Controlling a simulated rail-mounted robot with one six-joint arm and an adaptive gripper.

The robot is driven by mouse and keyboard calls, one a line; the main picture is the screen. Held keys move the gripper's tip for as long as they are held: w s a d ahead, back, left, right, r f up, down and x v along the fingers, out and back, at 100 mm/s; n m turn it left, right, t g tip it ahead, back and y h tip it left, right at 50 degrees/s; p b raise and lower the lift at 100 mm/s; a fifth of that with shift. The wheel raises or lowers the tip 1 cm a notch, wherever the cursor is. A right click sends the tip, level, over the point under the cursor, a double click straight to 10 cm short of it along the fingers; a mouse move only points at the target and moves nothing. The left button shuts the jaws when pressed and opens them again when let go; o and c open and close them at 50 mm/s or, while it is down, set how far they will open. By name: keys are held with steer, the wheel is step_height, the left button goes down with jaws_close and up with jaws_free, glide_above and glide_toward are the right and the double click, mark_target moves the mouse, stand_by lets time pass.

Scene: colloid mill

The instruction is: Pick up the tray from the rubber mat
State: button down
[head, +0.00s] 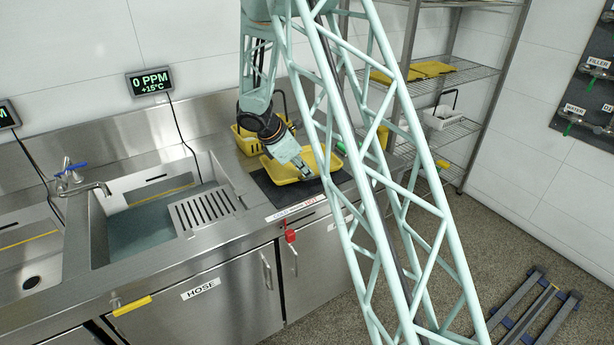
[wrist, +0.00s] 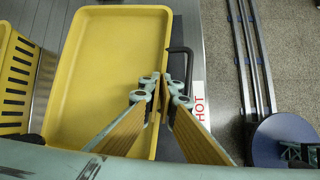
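The yellow tray (wrist: 108,75) is shallow and rectangular with a raised rim. In the head view the tray (head: 284,173) lies over the dark rubber mat (head: 283,198) on the steel counter; I cannot tell whether it touches the mat all over. My gripper (head: 305,172) reaches down to the tray from above. In the wrist view the fingertips of my gripper (wrist: 162,92) come close together at the tray's right rim, one inside and one outside, with the rim between them. The fingers hide part of that rim.
A yellow basket (head: 246,140) stands close behind the tray; it also shows at the left of the wrist view (wrist: 15,85). A sink (head: 150,215) lies to the left. A wire shelf (head: 440,80) stands at the right. The counter's front edge is near the mat.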

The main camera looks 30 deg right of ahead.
steer(key=s+a+r, duration=0.1)
steer(key=s+a, duration=0.2)
steer(key=s, duration=0.4)
steer(key=s+a+r, duration=0.1)
steer(key=s+a, duration=0.3)
steer(key=s, duration=0.3)
steer(key=shift+a, duration=0.15)
